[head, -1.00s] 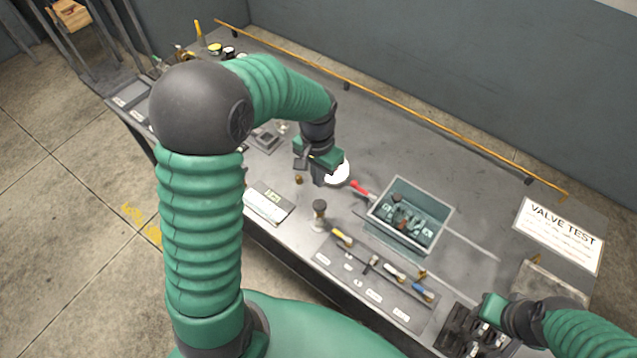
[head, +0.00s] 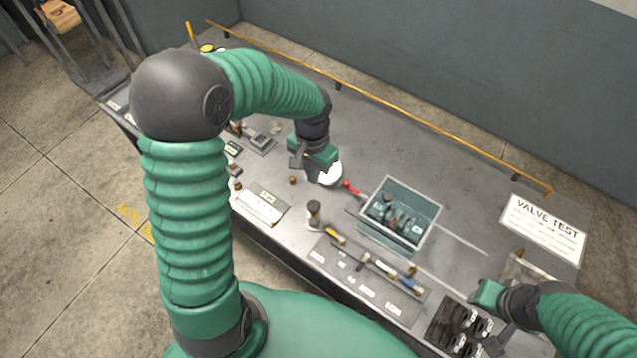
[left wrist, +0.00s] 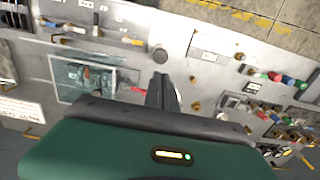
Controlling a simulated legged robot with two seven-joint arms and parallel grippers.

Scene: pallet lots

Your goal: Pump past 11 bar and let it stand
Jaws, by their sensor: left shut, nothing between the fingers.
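A white round disc, apparently a gauge face (head: 332,174), shows behind my left gripper in the head view; its reading cannot be made out. A red handle (head: 352,188) points from beside it toward a water tank (head: 415,190) with dark parts inside. The red handle also shows in the left wrist view (left wrist: 138,91), left of my fingers. My left gripper (head: 311,175) is shut and empty, over the bench close to the disc; its fingers hide part of it. Whether it touches anything is unclear. My right gripper (head: 493,340) is low at the right; its fingers are unclear.
A dark knobbed post (head: 314,212) stands near the front edge. A tool mat (head: 345,272) lies right of it, with a black rack (head: 445,325) further right. A VALVE TEST sign (head: 544,229) lies at the back right. An orange rail (head: 390,108) runs along the back.

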